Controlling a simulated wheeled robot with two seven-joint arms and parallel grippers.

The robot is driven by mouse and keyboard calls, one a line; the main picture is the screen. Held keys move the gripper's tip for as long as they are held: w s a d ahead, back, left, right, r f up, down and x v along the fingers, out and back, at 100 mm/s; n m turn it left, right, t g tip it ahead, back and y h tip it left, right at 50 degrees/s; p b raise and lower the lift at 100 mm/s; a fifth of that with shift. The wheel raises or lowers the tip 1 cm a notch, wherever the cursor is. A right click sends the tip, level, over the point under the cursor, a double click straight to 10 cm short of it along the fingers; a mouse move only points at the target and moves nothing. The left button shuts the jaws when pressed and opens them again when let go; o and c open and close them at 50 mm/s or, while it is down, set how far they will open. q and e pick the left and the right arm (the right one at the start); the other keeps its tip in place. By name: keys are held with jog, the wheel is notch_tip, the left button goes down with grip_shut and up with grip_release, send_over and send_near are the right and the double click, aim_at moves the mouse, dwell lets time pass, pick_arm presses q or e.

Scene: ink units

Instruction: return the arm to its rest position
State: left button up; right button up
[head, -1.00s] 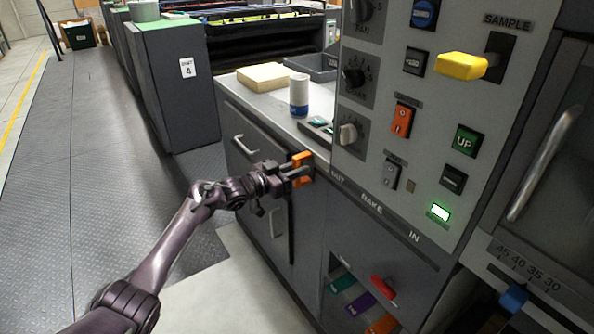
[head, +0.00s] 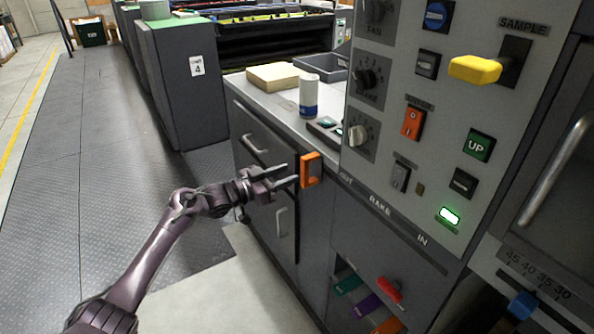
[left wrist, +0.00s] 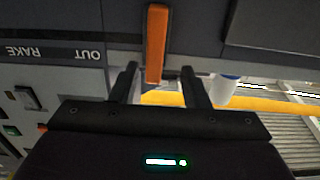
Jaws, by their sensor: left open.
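My left gripper (head: 286,175) is open and empty, its two fingers pointing at the grey cabinet side. Just beyond the fingertips is an orange rocker or handle (head: 311,170) on the cabinet corner, left of the control panel. In the left wrist view the open gripper (left wrist: 160,82) has the orange part (left wrist: 156,45) ahead of it, lined up between the fingers. The fingertips look apart from it, though the exact gap is hard to tell. My right gripper is out of view.
The control panel (head: 432,45) with knobs, switches and a yellow lever (head: 475,70) rises at right. A counter holds a white-blue can (head: 308,95), a pale block (head: 273,76) and a grey tray (head: 322,68). Open floor (head: 110,190) lies left of the arm.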

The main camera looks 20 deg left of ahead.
pick_arm(q)
jog(key=shift+v, duration=0.85)
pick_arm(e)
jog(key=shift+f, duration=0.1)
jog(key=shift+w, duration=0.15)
